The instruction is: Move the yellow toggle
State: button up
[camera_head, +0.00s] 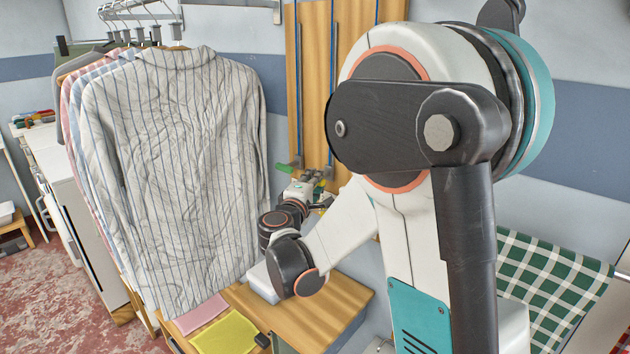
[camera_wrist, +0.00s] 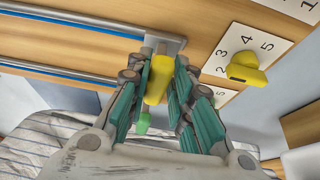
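A yellow toggle (camera_wrist: 158,82) sticks out from a grey plate (camera_wrist: 166,42) on a wooden panel in the wrist view. My gripper (camera_wrist: 162,78) has its teal finger pads on both sides of the toggle, very close to it. Whether both pads press on it I cannot tell. In the head view my gripper (camera_head: 314,184) is at the lower edge of the wooden panel (camera_head: 312,60), small and partly hidden among the fittings.
A yellow knob (camera_wrist: 247,68) sits on a white number plate (camera_wrist: 262,44) to the right. A small green piece (camera_wrist: 143,122) shows between my fingers. Blue rails (camera_head: 332,80) run down the panel. Hanging striped shirts (camera_head: 175,160) stand close on the left, above a wooden table (camera_head: 305,312).

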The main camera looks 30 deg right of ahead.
jog(key=shift+o, duration=1.4)
jog(key=shift+f, duration=0.2)
jog(key=shift+r, duration=0.1)
jog(key=v, duration=1.2)
jog(key=shift+s+d, duration=0.1)
jog(key=shift+s, duration=0.05)
jog(key=s+f+m+g+y, duration=0.4)
jog(key=s+y, duration=0.2)
jog(key=s, duration=0.4)
jog(key=s+a+f+m+y, duration=0.2)
jog(key=s+a+m+y, duration=0.2)
jog(key=s+a+y, duration=0.3)
jog(key=s+a, duration=0.3)
jog(key=s, duration=0.2)
jog(key=shift+s+a+f+g, duration=0.2)
jog(key=shift+a+f+g, duration=0.1)
jog(key=shift+g, duration=0.1)
